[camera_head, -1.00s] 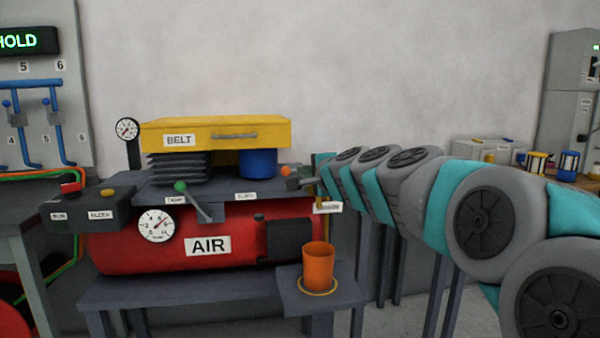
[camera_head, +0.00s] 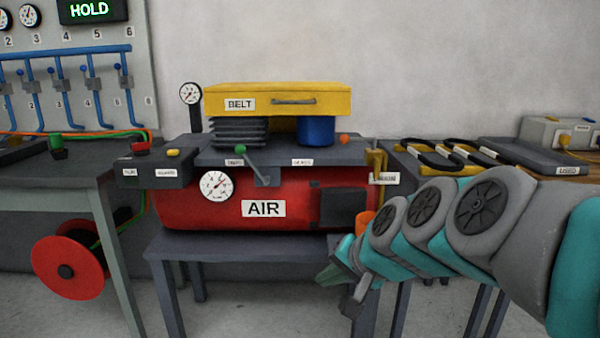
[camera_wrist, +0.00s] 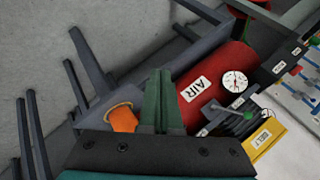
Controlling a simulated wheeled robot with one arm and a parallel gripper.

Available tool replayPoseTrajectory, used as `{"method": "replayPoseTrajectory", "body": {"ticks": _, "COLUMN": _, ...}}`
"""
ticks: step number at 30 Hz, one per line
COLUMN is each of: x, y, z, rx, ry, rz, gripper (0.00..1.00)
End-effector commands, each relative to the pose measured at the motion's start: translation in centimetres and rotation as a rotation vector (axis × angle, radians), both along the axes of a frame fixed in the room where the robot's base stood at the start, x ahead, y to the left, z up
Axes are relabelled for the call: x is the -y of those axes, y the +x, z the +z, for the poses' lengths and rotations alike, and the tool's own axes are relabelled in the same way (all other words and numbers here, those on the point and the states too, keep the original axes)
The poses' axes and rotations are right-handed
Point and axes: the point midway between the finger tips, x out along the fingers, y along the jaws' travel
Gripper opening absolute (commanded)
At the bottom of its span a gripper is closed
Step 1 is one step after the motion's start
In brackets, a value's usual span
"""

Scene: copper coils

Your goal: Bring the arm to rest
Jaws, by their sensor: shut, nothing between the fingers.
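My arm reaches in from the right in the head view, grey and teal. My gripper (camera_head: 334,274) hangs at its end, low in front of the right part of the red air tank (camera_head: 290,208). In the wrist view its two green fingers (camera_wrist: 160,78) lie side by side, shut with nothing between them. The orange cup (camera_head: 365,219) is mostly hidden behind my arm in the head view. In the wrist view the cup (camera_wrist: 123,118) stands just left of the fingers, apart from them as far as I can see.
A grey bench (camera_head: 50,192) with a red reel (camera_head: 68,268) is on the left. Black and yellow looped parts (camera_head: 440,155) lie on the right bench.

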Motion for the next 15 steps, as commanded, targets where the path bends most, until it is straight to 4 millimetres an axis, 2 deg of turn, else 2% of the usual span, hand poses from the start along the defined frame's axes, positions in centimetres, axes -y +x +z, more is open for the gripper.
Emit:
{"method": "replayPoseTrajectory", "body": {"ticks": 1, "x": 0.1, "y": -2.7, "z": -2.3, "rx": -0.059, "ry": -0.066, "rz": 0.063, "gripper": 0.0}}
{"method": "replayPoseTrajectory", "body": {"ticks": 3, "x": 0.8, "y": -6.4, "z": -5.5, "rx": -0.149, "ry": -0.158, "rz": 0.15, "gripper": 0.0}}
{"method": "replayPoseTrajectory", "body": {"ticks": 5, "x": 1.7, "y": -9.7, "z": -7.7, "rx": -0.224, "ry": -0.233, "rz": 0.22, "gripper": 0.0}}
{"method": "replayPoseTrajectory", "body": {"ticks": 6, "x": 2.5, "y": -12.0, "z": -9.1, "rx": -0.28, "ry": -0.278, "rz": 0.267, "gripper": 0.0}}
{"method": "replayPoseTrajectory", "body": {"ticks": 9, "x": 4.7, "y": -17.2, "z": -11.9, "rx": -0.407, "ry": -0.381, "rz": 0.367, "gripper": 0.0}}
{"method": "replayPoseTrajectory", "body": {"ticks": 12, "x": 6.9, "y": -21.5, "z": -13.5, "rx": -0.518, "ry": -0.458, "rz": 0.443, "gripper": 0.0}}
{"method": "replayPoseTrajectory", "body": {"ticks": 15, "x": 8.5, "y": -24.5, "z": -14.4, "rx": -0.598, "ry": -0.505, "rz": 0.494, "gripper": 0.0}}
